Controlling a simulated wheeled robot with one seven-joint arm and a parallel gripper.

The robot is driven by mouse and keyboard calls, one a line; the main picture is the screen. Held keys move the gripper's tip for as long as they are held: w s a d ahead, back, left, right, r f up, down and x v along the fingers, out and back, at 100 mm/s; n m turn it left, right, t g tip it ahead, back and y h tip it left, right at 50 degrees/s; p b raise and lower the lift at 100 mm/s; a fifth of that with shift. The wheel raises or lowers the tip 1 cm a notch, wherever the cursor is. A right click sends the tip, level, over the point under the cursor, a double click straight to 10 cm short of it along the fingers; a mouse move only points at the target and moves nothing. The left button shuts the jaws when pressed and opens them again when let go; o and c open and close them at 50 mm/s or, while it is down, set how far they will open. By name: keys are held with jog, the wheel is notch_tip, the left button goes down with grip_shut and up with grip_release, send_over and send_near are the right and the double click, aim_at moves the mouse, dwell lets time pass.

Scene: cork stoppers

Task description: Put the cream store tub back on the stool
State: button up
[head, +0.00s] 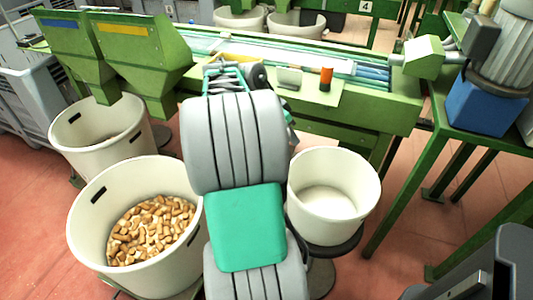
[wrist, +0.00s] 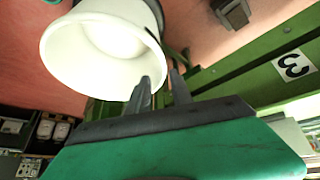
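The cream store tub (head: 333,192) is upright at the right of my arm in the head view, with a pale, cork-free inside. It stands on or just over the dark round stool (head: 350,245), whose seat shows partly below it. In the wrist view a cream tub (wrist: 85,62) fills the upper left, its mouth towards the camera; I cannot tell whether it is the same one. The left finger overlaps the tub's rim edge in the picture. The arm hides the gripper in the head view.
A large cream bin (head: 88,225) of corks stands at the left front, with another bin (head: 75,150) behind it under green hoppers (head: 145,50). A green conveyor machine (head: 345,105) runs behind the stool. A green table frame (head: 440,150) stands at the right.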

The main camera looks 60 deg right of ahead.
jog(key=w+a+n+t, duration=0.3)
jog(key=w+a+n, duration=0.4)
jog(key=w+a, duration=0.4)
jog(key=w+a+f+n+t+y, duration=0.1)
jog(key=a+n, duration=0.3)
jog(key=a, duration=0.5)
jog(key=w+a+f+n+t+y, duration=0.15)
jog(key=a+n, duration=0.25)
jog(key=a, duration=0.5)
jog(key=s+a+f+n+y, duration=0.1)
jog(key=s+a+n, duration=0.1)
jog(key=a+n, duration=0.2)
jog(key=s+a+f+n+y, duration=0.1)
jog(key=s+a+n, duration=0.2)
jog(key=a, duration=0.7)
jog(key=shift+a+n, duration=0.3)
jog(key=shift+n, duration=0.2)
jog(key=shift+w+d+y, duration=0.1)
jog(key=shift+d+y, duration=0.05)
jog(key=shift+y, duration=0.1)
